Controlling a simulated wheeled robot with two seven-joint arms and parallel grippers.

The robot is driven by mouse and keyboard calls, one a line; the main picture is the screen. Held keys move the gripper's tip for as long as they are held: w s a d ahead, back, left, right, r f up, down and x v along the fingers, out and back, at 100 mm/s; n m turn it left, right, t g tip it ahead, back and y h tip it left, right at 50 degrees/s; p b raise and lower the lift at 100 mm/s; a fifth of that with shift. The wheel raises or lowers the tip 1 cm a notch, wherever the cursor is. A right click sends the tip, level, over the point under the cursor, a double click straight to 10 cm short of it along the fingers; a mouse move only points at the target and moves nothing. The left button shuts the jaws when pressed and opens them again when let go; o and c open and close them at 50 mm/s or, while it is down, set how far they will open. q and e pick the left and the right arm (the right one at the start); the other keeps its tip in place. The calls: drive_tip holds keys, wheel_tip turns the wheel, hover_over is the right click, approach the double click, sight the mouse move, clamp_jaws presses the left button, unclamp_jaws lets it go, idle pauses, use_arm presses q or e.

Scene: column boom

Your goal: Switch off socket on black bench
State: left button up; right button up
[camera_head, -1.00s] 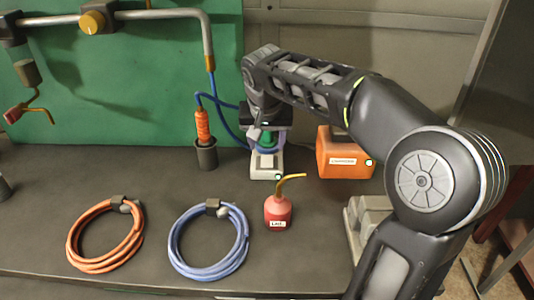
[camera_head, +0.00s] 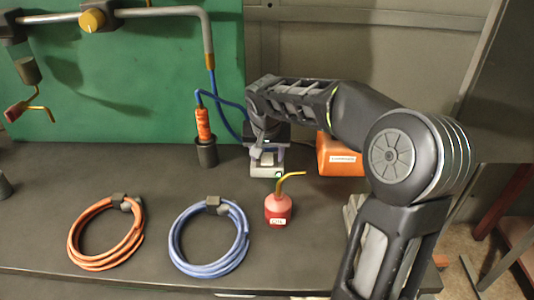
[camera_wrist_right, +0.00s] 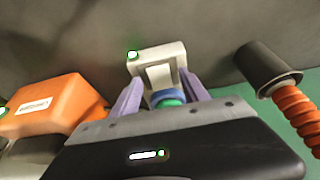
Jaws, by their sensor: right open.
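The socket (camera_head: 264,171) is a pale grey-white box on the black bench (camera_head: 150,180), with a small lit green-white light on its front corner. The right wrist view shows the socket (camera_wrist_right: 150,52) with a pale rocker plate in its face. My right gripper (camera_head: 267,152) is low over the socket's back part and hides much of it. Its two purple fingers (camera_wrist_right: 161,80) are open, one on each side of a blue and green round part at the socket. Whether the fingers touch anything, and which way the rocker is tipped, I cannot tell. My left gripper is not in view.
An orange box (camera_head: 340,157) stands right of the socket, partly behind my arm. A red bottle (camera_head: 278,209) with a yellow spout stands in front. An orange-handled tool in a dark cup (camera_head: 207,154) stands left. Coiled orange (camera_head: 75,235) and blue (camera_head: 173,240) cables lie nearer.

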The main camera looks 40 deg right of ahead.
sight(267, 163)
clamp_jaws()
drive_tip(key=g+p, duration=0.1)
drive_tip(key=p, duration=0.2)
drive_tip(key=r+y+p, duration=0.1)
drive_tip(key=p, duration=0.3)
drive_tip(key=shift+w+d+g, duration=0.3)
drive_tip(key=shift+g, duration=0.1)
drive_tip(key=shift+f+y+p, duration=0.3)
drive_tip(key=shift+y+p, duration=0.1)
unclamp_jaws()
wheel_tip(267, 163, up, 8)
drive_tip(key=b, duration=0.1)
drive_tip(key=shift+s+a+f, duration=0.2)
drive_tip(key=shift+s+a, duration=0.15)
drive_tip(key=shift+s, duration=0.05)
